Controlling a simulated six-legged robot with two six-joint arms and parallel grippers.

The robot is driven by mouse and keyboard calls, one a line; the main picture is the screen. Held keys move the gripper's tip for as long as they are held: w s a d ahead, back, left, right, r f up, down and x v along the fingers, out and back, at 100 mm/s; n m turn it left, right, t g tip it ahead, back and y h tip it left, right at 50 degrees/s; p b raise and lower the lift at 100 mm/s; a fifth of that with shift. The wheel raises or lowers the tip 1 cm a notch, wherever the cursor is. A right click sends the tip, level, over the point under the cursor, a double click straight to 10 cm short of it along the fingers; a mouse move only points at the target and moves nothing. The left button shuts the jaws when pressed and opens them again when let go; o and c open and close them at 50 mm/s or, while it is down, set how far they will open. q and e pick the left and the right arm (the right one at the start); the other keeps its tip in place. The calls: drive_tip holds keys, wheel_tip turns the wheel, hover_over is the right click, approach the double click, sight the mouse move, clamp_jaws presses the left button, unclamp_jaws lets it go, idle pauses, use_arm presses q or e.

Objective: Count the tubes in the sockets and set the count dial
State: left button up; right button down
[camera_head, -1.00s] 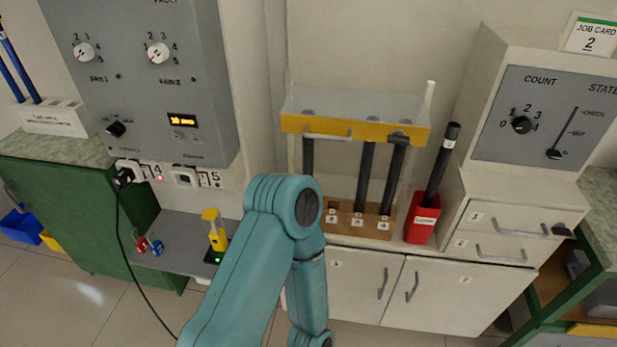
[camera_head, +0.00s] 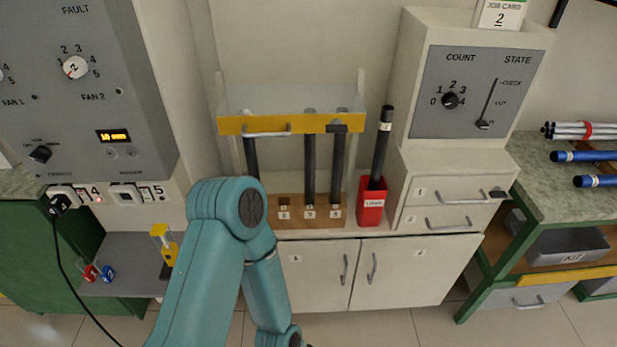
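A rack with a yellow top bar (camera_head: 300,124) holds dark upright tubes. One tube (camera_head: 310,168) stands at the socket labelled 3 and another (camera_head: 337,170) at the socket labelled 4. The socket labelled 2 (camera_head: 284,206) shows no tube. A third tube (camera_head: 251,157) hangs down at the left; my teal arm hides its lower end. The block (camera_head: 320,221) of sockets is wooden. Neither gripper shows.
A red holder (camera_head: 370,212) with one dark tube (camera_head: 381,150) stands right of the rack. A state slider (camera_head: 483,124) sits low beside the dial. Drawers (camera_head: 445,190) are below. A bench (camera_head: 545,200) with blue and white rods is at right, a fault panel (camera_head: 80,100) at left.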

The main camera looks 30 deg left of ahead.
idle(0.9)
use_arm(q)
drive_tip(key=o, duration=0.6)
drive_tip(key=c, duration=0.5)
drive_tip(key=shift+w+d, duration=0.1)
